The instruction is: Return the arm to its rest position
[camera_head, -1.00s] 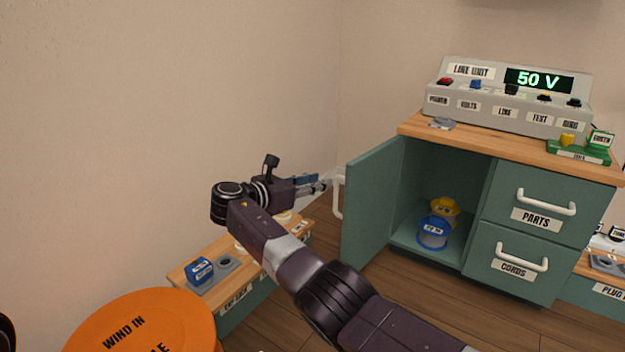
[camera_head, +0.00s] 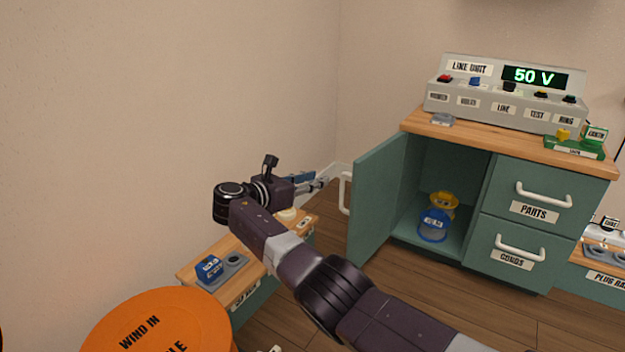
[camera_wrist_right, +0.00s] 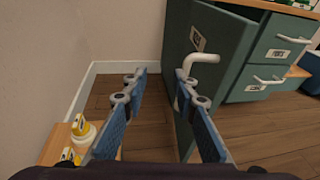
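My right arm reaches across the head view from the lower right. Its gripper (camera_head: 316,183) is beside the white handle (camera_head: 345,193) of the open green cabinet door (camera_head: 378,203). In the right wrist view the two blue fingers of my right gripper (camera_wrist_right: 158,85) are wide apart with nothing between them but the floor beyond. The door handle also shows in the right wrist view (camera_wrist_right: 203,58), close to the right finger; I cannot tell whether they touch. My left gripper is not in view.
The open cabinet holds a blue and yellow spool (camera_head: 436,224). A line unit (camera_head: 505,97) reading 50 V stands on top. A low wooden bench (camera_head: 200,268) with a blue block (camera_head: 209,269) lies below my arm. An orange disc (camera_head: 160,325) is at the lower left.

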